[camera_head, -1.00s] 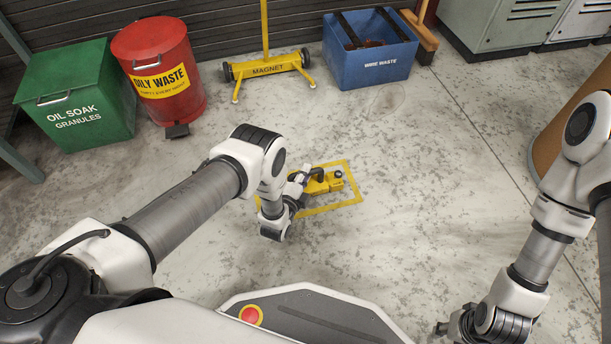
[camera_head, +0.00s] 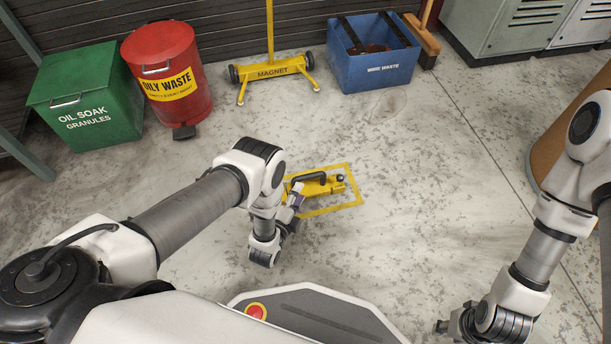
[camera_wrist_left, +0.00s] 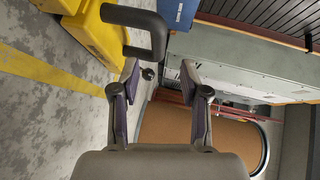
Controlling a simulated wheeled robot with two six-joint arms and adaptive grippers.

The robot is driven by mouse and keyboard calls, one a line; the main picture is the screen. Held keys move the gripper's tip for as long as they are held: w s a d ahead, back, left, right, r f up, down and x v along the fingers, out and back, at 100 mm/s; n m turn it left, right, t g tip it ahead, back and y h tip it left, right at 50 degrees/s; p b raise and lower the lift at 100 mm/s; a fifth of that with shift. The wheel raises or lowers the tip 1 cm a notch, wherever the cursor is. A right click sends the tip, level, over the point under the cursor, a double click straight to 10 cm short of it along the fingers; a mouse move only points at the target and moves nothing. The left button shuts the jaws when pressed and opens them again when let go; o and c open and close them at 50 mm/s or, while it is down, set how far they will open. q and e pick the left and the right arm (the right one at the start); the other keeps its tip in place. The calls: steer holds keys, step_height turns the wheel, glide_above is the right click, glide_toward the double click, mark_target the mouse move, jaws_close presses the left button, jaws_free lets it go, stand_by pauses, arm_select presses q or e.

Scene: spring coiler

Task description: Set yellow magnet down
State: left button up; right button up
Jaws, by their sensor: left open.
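The yellow magnet (camera_head: 323,187) with its dark handle (camera_head: 312,177) rests on the floor inside a yellow taped outline (camera_head: 335,208). In the left wrist view, the yellow magnet (camera_wrist_left: 92,30) is at the upper left and its black handle (camera_wrist_left: 150,28) lies beyond the fingertips. My left gripper (camera_head: 295,197) is just left of the magnet; in its wrist view the fingers (camera_wrist_left: 160,78) are spread, empty and apart from the handle. My right gripper (camera_head: 447,326) is at the bottom right, far from the magnet; its fingers are too small to read.
A green oil soak bin (camera_head: 90,97), a red oily waste can (camera_head: 168,75), a yellow wheeled magnet sweeper (camera_head: 270,71) and a blue wire waste bin (camera_head: 375,68) line the back wall. A brown cylinder (camera_head: 555,150) stands at right. The floor between is clear.

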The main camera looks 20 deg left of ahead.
arm_select(q)
steer(key=s+a+r+n+g, duration=0.2)
steer(key=s+r+n+g, duration=0.2)
steer(key=s, duration=0.4)
steer(key=s+a+r+n+g+y, duration=0.1)
steer(key=s+a+r+n+g, duration=0.1)
steer(key=s+r+n+g, duration=0.2)
steer(key=s+a+r+n+g, duration=0.2)
steer(key=s+r+n+g, duration=0.2)
steer(key=s+n+g, duration=0.4)
steer(key=s+n, duration=0.2)
steer(key=s, duration=0.4)
steer(key=shift+s+p, duration=0.25)
steer(key=shift+p, duration=0.1)
